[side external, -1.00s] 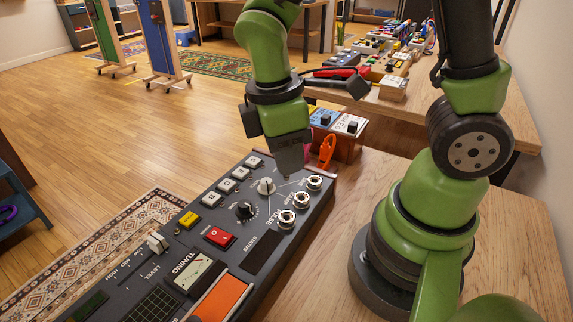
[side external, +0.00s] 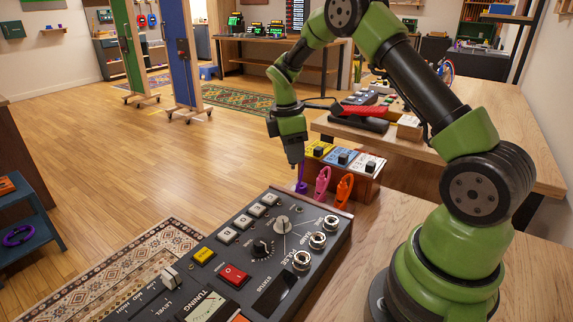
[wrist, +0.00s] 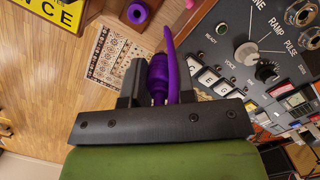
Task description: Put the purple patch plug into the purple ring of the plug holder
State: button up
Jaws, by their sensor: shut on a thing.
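My gripper (side external: 294,165) points down at the far end of the grey panel and is shut on the purple patch plug (side external: 301,187). In the wrist view, the purple plug (wrist: 158,75) sits between the fingers of my gripper (wrist: 155,85), with its curved purple cable (wrist: 178,60) beside it. A purple ring (wrist: 138,12) with a dark hole shows near the top edge, apart from the plug, above and slightly left of it. The side view does not clearly show this ring. A pink plug (side external: 323,183) and an orange plug (side external: 345,188) stand right of the purple one.
The grey panel (side external: 235,250) with knobs, buttons and metal jacks (side external: 317,240) lies in front. Behind the plugs is a wooden block (side external: 365,185) with yellow, blue and white tops. Part of a pink ring (wrist: 190,3) shows at the wrist view's top edge.

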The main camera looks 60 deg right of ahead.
send_over(304, 186)
jog(key=f, duration=0.2)
jog(key=shift+w+a+f, duration=0.15)
jog(key=shift+f, duration=0.75)
jog(key=shift+w+a+f, duration=0.1)
jog(key=shift+f, duration=0.8)
jog(key=shift+f, duration=1.5)
dwell(1.0)
jog(key=o, duration=1.4)
jog(key=shift+r, duration=3.55)
